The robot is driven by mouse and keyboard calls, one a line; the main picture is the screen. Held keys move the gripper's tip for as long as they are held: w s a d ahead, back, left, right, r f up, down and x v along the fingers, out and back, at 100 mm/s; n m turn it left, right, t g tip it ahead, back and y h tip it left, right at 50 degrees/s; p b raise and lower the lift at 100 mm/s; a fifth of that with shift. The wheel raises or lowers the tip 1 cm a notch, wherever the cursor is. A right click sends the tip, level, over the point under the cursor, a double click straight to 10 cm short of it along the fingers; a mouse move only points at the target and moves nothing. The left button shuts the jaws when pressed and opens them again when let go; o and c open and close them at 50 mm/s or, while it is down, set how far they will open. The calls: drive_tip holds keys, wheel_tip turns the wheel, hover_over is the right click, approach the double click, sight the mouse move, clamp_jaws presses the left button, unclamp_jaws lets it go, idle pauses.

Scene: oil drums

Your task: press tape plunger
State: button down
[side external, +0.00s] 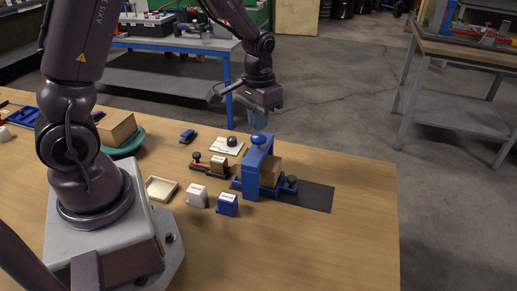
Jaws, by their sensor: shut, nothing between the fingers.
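A blue press-like device (251,172) stands on the wooden table, with a rounded blue knob (259,140) on top. This looks like the tape plunger. A brown cardboard box (270,171) sits within or against its frame, partly hidden by the blue upright. My gripper (257,122) points down just above the knob, with its fingers together and nothing held. A small gap seems to show between fingertips and knob, but I cannot tell for certain whether they touch.
A dark mat (313,196) lies right of the device. Close to its left are a white block (198,196), a blue block (228,205), a small tray (160,189), a wooden-bodied tool (209,165) and a white card (227,147). The table's right end is clear.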

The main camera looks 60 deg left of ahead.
sight(258, 136)
drive_tip(key=shift+f, duration=1.8)
idle(0.4)
drive_tip(key=shift+r, duration=4.05)
drive_tip(key=s+d+r+m+t, duration=0.1)
drive_tip(key=s+d+r+t, duration=0.1)
drive_tip(key=s+d+r, duration=0.2)
drive_tip(key=s+d+r+m+t, duration=0.2)
drive_tip(key=s+d+r+t, duration=0.1)
drive_tip(key=s+r, duration=0.6)
drive_tip(key=shift+s+d+r+t, duration=0.2)
drive_tip(key=shift+s+d+t, duration=0.15)
drive_tip(key=shift+s, duration=0.65)
